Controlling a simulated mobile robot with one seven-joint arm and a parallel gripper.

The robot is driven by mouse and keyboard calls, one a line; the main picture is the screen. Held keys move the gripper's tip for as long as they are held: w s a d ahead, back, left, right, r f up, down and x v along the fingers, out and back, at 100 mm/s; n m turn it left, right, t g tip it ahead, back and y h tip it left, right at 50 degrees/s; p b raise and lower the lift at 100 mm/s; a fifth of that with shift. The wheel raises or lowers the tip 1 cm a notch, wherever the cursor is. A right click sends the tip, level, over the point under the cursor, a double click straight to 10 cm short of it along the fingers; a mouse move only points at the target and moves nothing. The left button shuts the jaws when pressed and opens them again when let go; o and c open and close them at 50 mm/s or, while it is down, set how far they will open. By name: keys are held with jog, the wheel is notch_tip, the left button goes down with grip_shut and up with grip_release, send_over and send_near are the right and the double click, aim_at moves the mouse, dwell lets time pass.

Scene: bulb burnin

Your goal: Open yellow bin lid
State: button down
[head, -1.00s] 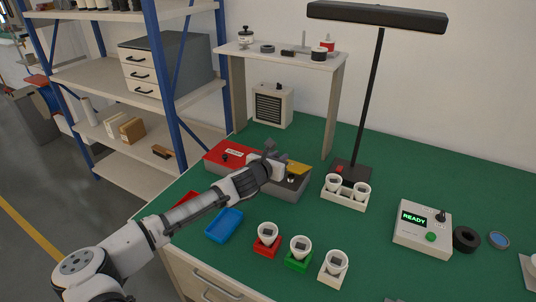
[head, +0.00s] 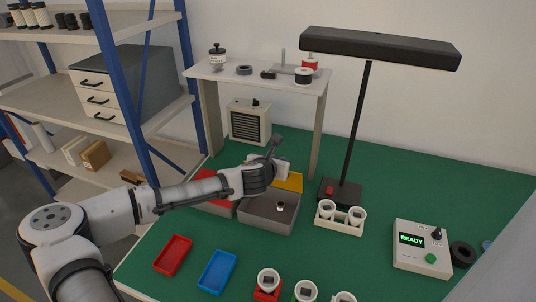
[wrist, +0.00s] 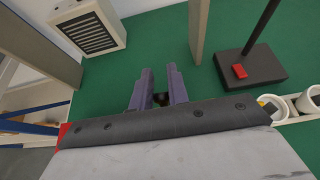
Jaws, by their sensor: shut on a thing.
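The grey bin (head: 265,217) on the right of the pair stands on the green bench with its inside in view. A small pale and dark object (head: 280,206) shows inside it. The yellow lid (head: 290,182) is at the bin's back edge, raised off the opening and partly hidden behind my gripper (head: 277,166). The lid's panel is hidden there by my gripper's body.
A red-lidded bin (head: 214,180) sits left, partly under my arm. A lamp base (head: 340,192) and a white holder with two cups (head: 339,226) stand right. A shelf stand (head: 209,118) and grey-fronted heater box (head: 249,122) are behind. Red (head: 173,255) and blue (head: 217,270) trays lie in front.

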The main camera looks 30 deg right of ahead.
jog(key=shift+w+d+f+g+y+p, duration=0.3)
jog(key=shift+d+f+g+y+p, duration=0.1)
jog(key=shift+d+g+y+p, duration=0.15)
jog(key=shift+f, duration=0.1)
jog(key=shift+s+f+y, duration=0.1)
jog(key=shift+y, duration=0.15)
dwell(1.2)
jog(key=c, duration=1.7)
grip_release()
jog(key=shift+c, duration=0.2)
jog(key=o, duration=0.4)
jog(key=shift+w+d, duration=0.2)
jog(key=b+v, duration=0.2)
jog(key=v, duration=1.2)
jog(key=shift+w, duration=0.1)
jog(key=shift+c, duration=0.3)
